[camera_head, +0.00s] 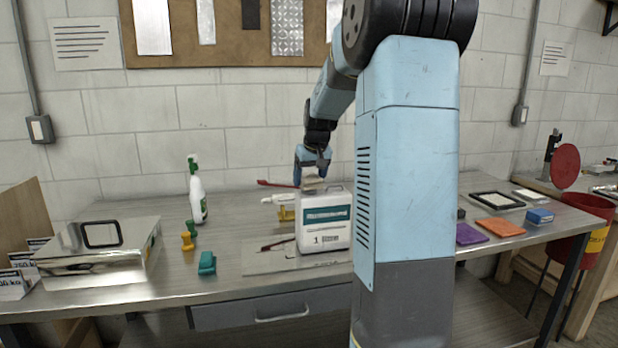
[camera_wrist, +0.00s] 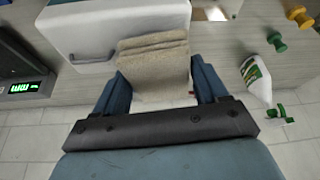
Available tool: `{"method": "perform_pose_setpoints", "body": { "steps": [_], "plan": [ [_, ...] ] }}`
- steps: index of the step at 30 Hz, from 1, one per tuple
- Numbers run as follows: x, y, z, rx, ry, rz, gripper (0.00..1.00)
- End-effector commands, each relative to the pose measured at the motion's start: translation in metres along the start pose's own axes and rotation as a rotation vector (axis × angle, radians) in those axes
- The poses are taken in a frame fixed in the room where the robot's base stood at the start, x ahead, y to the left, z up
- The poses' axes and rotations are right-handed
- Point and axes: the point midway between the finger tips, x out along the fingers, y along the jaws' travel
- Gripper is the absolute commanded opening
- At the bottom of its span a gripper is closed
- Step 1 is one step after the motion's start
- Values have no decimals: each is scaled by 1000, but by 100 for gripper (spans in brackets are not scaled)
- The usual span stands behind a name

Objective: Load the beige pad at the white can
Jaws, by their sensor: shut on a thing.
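The white can (camera_head: 338,205), a boxy container with a teal label and the number 1, stands upright on the metal bench in the head view. Its white top with a handle also shows in the wrist view (camera_wrist: 85,32). My gripper (camera_head: 312,178) is just above and behind the can's top. In the wrist view my gripper (camera_wrist: 160,86) has its blue fingers on both sides of the beige pad (camera_wrist: 155,62), a folded, rough-textured cloth, and is shut on it. The pad's far edge overlaps the can in that view; I cannot tell whether they touch.
A spray bottle (camera_head: 197,195) stands left of the can, with yellow (camera_head: 187,241) and teal (camera_head: 207,263) pieces nearby. A shiny metal box (camera_head: 95,262) is at far left. Purple (camera_head: 470,234) and orange (camera_head: 501,227) pads lie right of my arm. A digital readout (camera_wrist: 24,87) shows in the wrist view.

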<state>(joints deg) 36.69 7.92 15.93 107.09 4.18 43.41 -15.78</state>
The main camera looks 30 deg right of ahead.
Motion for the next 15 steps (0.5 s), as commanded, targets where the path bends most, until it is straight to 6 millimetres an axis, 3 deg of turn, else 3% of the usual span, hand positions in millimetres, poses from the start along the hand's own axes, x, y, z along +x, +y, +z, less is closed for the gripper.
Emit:
{"method": "perform_pose_setpoints", "body": {
  "steps": [15],
  "plan": [
    [5, 0, 2, 0, 0, 0, 48]
  ]
}}
